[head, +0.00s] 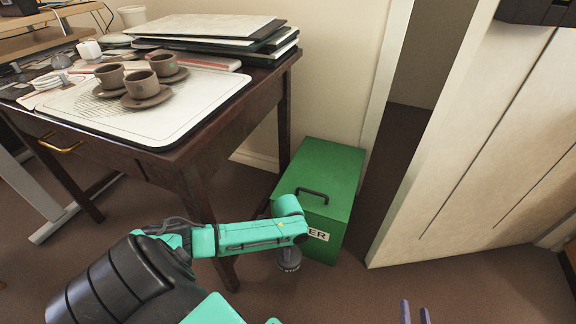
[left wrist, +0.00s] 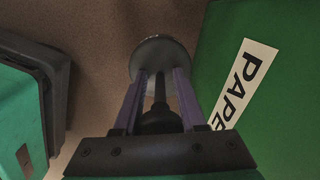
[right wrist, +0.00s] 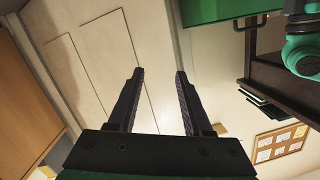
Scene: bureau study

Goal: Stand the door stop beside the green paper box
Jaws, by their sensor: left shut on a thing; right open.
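The door stop (head: 289,261) has a round grey base and a dark stem. In the left wrist view the base (left wrist: 160,51) faces the brown carpet, and my left gripper (left wrist: 155,78) is shut around the stem. I cannot tell whether the base touches the floor. The green paper box (head: 333,175) stands on the floor, with a black handle on its lid and a white label, also seen in the left wrist view (left wrist: 270,120). The door stop is close to its labelled front. My left arm hides part of both. My right gripper (head: 414,311) is open and empty, low in the head view.
A dark wooden desk (head: 196,159) stands left of the box, bearing a white tray (head: 185,115) with brown cups and stacked folders (head: 212,35). A pale open door (head: 470,140) stands right of the box. Carpet in front of the door is clear.

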